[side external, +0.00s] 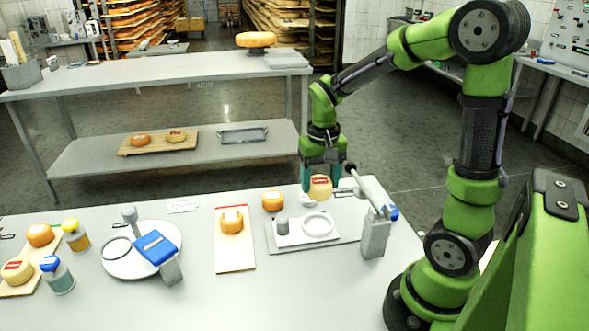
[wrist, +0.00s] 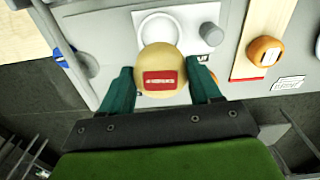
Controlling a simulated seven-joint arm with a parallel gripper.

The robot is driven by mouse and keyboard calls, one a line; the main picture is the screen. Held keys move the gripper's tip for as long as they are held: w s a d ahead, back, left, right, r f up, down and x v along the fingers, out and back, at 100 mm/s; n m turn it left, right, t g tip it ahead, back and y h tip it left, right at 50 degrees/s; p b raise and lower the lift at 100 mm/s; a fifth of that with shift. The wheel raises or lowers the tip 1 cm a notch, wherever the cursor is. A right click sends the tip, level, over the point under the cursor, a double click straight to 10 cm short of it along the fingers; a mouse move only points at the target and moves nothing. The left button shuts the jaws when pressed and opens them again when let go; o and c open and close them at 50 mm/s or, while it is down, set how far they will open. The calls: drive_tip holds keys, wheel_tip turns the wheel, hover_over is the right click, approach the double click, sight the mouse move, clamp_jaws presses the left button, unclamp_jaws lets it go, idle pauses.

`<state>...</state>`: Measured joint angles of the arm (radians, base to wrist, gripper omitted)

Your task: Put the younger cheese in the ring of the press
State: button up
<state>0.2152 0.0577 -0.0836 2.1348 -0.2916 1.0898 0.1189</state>
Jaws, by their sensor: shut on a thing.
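A pale yellow cheese (side external: 320,187) with a red label is between the fingers of my gripper (side external: 321,174). In the wrist view the cheese (wrist: 158,60) sits between both teal fingertips (wrist: 162,84), label facing the camera. My gripper is shut on it and holds it above the press's back edge. The press has a white ring (side external: 318,224) on a grey base plate (side external: 283,246). The ring (wrist: 158,17) also shows in the wrist view, partly hidden behind the cheese. The held cheese is apart from the ring.
A grey cylinder (side external: 282,226) stands left of the ring, and the press post (side external: 375,238) with its lever is at right. An orange cheese (side external: 272,201) is behind the plate; another (side external: 231,221) lies on a board. A round turntable (side external: 120,268), jars and more cheeses are farther left.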

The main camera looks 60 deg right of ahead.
drive_tip(key=shift+r+n, duration=0.1)
drive_tip(key=shift+n, duration=0.2)
drive_tip(key=shift+a+f, duration=0.1)
drive_tip(key=shift+f, duration=0.25)
hover_over(318, 228)
wheel_tip(318, 228, down, 9)
drive_tip(key=shift+f, duration=0.15)
drive_tip(key=o, duration=1.1)
drive_tip(key=shift+f, duration=0.15)
